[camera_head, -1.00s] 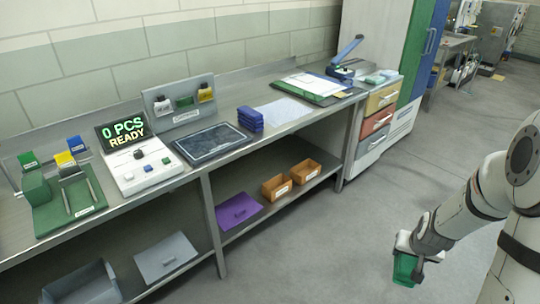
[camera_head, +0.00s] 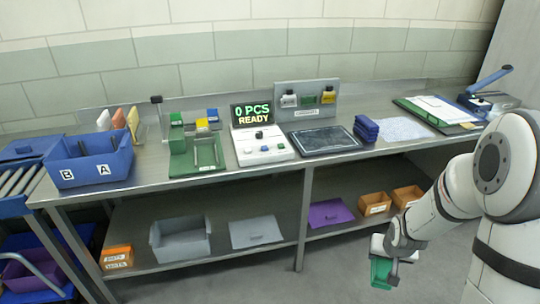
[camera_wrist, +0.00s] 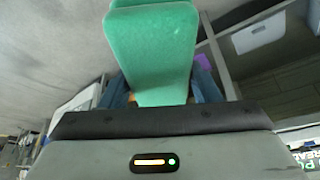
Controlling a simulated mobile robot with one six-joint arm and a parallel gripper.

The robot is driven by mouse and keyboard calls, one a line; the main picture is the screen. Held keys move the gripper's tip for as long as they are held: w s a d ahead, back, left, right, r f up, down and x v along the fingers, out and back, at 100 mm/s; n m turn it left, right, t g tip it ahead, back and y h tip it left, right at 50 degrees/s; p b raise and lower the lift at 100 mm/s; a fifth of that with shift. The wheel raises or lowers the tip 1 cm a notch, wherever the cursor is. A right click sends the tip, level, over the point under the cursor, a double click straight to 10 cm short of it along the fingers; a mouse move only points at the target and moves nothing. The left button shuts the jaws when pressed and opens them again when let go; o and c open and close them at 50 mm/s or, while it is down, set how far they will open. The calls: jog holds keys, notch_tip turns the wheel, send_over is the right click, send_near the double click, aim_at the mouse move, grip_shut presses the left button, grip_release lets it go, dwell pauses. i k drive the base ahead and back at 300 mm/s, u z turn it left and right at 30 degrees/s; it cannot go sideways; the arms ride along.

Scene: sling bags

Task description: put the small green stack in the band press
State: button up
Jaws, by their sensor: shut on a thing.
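My gripper (camera_head: 388,258) is at the lower right of the head view, in front of the bench. It is shut on a green stack (camera_head: 380,274), which hangs below the jaws. In the wrist view the green stack (camera_wrist: 153,55) sticks out between the fingers. A green fixture with a flat base and upright guides (camera_head: 207,160), which looks like the band press, stands on the bench left of centre. My gripper is well apart from it, lower and to the right. No stack is visible in the fixture.
Right of the fixture stands a counter reading "0 PCS READY" (camera_head: 254,115), then a dark pad (camera_head: 325,139) and a blue stack (camera_head: 366,129). A blue bin (camera_head: 94,168) stands at left. The bench front edge (camera_head: 250,173) lies between my gripper and the fixture.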

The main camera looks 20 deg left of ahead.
aim_at(206, 154)
jog(key=z, duration=0.3)
jog(key=i, duration=0.1)
jog(key=u, duration=2.1)
